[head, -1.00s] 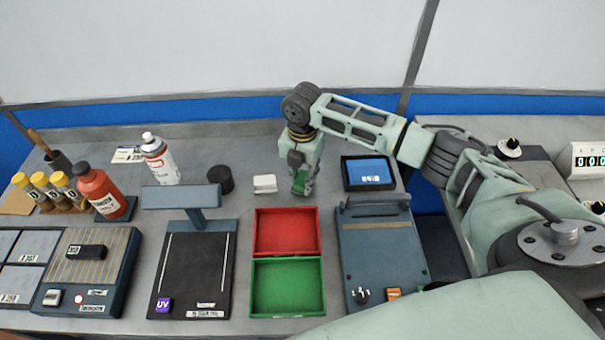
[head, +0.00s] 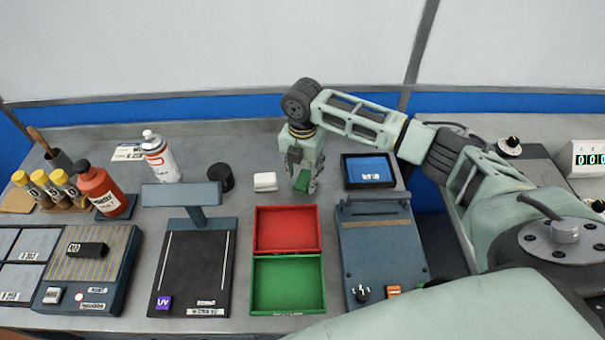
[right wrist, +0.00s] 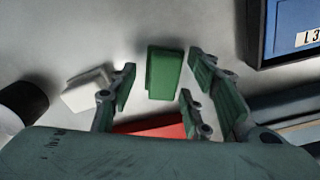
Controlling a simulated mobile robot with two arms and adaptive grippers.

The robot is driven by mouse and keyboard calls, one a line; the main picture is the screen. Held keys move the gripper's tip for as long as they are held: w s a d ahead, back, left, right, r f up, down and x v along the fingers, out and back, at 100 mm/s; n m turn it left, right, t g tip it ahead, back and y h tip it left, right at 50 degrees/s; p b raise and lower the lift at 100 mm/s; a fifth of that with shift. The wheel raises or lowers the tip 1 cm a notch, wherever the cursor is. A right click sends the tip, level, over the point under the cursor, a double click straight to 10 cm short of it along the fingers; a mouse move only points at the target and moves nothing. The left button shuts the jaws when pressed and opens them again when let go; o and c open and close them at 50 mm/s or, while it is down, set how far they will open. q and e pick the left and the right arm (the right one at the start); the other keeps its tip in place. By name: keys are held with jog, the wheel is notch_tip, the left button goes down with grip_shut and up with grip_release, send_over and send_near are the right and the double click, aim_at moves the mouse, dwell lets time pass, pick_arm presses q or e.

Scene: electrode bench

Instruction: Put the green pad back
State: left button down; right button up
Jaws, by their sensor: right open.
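The green pad (head: 301,182) is a small block on the bench beside a white pad (head: 265,182). In the right wrist view the green pad (right wrist: 163,72) shows in the gap between the fingers, with clear space on both sides. My right gripper (head: 305,176) is open, just over and around the green pad, and holds nothing. Its spread fingers show in the right wrist view (right wrist: 158,88). In the head view the gripper partly hides the pad. My left gripper is not in view.
A red tray (head: 287,252) and a green tray (head: 251,287) stand in front of the pads. A hooded stand (head: 181,194) is further left.

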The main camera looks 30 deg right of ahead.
aim_at(302, 176)
notch_tip(302, 176, up, 12)
jog(key=shift+f+b, duration=0.2)
jog(key=shift+b, duration=0.25)
